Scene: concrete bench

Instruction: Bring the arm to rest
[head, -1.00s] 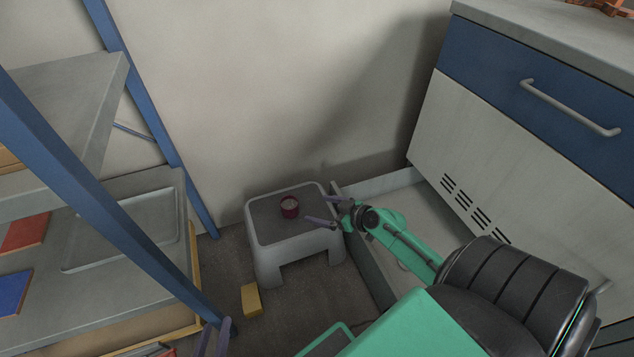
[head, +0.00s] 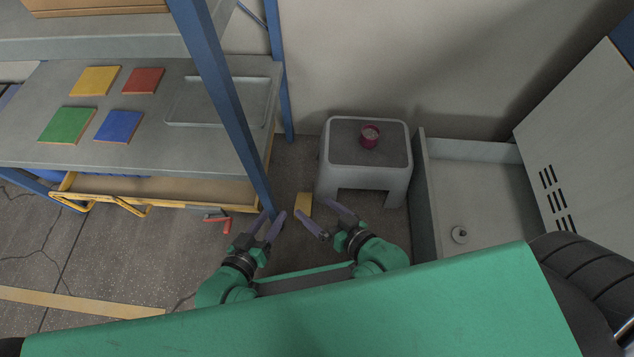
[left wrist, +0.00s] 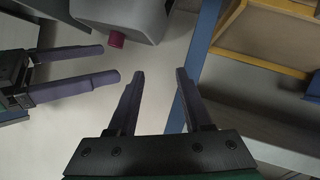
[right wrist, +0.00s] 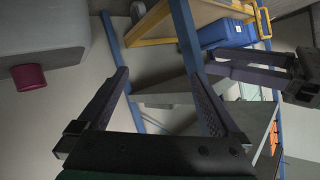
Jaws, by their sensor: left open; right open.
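My left gripper (head: 270,226) is open and empty, low in front of the shelf's blue post. In the left wrist view its fingers (left wrist: 158,85) are spread with nothing between them. My right gripper (head: 322,219) is open and empty, in front of the grey step stool (head: 340,150) and apart from it. In the right wrist view its fingers (right wrist: 150,85) are also spread around nothing. The two grippers are side by side with a small gap between them. A dark red cup (head: 370,137) stands on the stool, out of both grippers.
The shelf (head: 60,160) at left holds yellow, red, green and blue tiles and a grey tray (head: 180,115). A yellow block (head: 303,203) and a red-handled tool (head: 218,220) lie on the floor. A shallow grey basin (head: 480,190) is right of the stool.

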